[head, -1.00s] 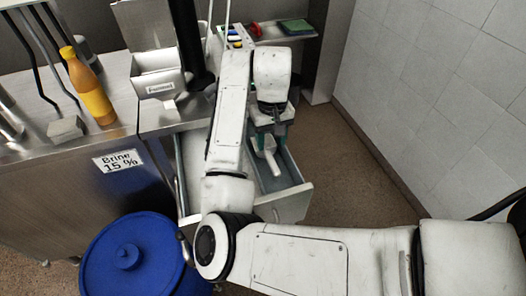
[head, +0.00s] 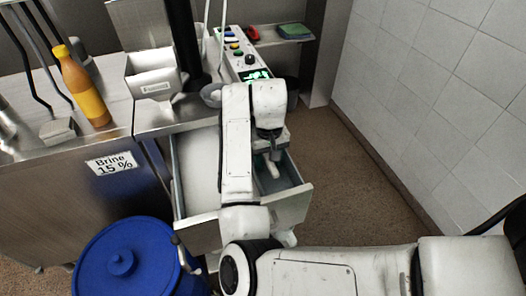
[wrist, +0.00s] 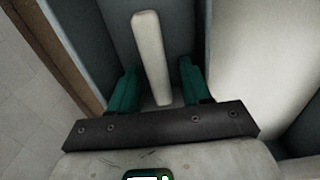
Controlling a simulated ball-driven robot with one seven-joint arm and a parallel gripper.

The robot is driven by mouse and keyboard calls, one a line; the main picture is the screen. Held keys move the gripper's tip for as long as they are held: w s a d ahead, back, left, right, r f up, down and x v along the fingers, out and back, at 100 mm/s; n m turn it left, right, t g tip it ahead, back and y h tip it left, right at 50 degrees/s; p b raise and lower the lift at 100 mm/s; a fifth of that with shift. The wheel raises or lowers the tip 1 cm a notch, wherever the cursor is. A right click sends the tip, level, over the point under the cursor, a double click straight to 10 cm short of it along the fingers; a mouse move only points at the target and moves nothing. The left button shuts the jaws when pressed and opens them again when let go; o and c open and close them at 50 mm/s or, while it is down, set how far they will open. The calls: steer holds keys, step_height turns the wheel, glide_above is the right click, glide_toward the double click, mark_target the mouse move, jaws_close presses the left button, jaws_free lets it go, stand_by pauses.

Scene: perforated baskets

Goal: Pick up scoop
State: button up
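The white scoop lies in an open drawer (head: 292,207); in the wrist view its long pale handle (wrist: 151,50) runs up between the fingers. My gripper (wrist: 157,88) is open, with one green finger on each side of the handle and a visible gap to both. In the head view my gripper (head: 271,150) is lowered over the drawer, and only a small part of the scoop (head: 272,168) shows below it. The scoop's bowl is hidden by my gripper.
Drawer walls stand close around my gripper. A blue lidded barrel (head: 122,262) stands at front left. An orange bottle (head: 84,86) and a steel bin (head: 152,75) stand on the counter. A button panel (head: 240,60) is behind. A tiled wall (head: 440,100) is at right, with clear floor before it.

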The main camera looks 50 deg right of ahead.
jaws_close()
steer(key=shift+r, duration=0.1)
stand_by(0.4)
steer(key=shift+r, duration=0.55)
step_height(320, 180, up, 3)
steer(key=shift+s+p, duration=0.1)
steer(key=shift+p, duration=0.6)
steer(key=s+r+p, duration=0.1)
steer(key=s+r, duration=0.2)
steer(key=s, duration=0.1)
steer(key=s+a+r+p, duration=0.1)
steer(key=s+r, duration=0.2)
steer(key=s, duration=0.2)
steer(key=s+a+r+p, duration=0.1)
steer(key=s+r, duration=0.1)
steer(key=s, duration=0.2)
steer(key=shift+s+r, duration=0.35)
steer(key=shift+r, duration=0.05)
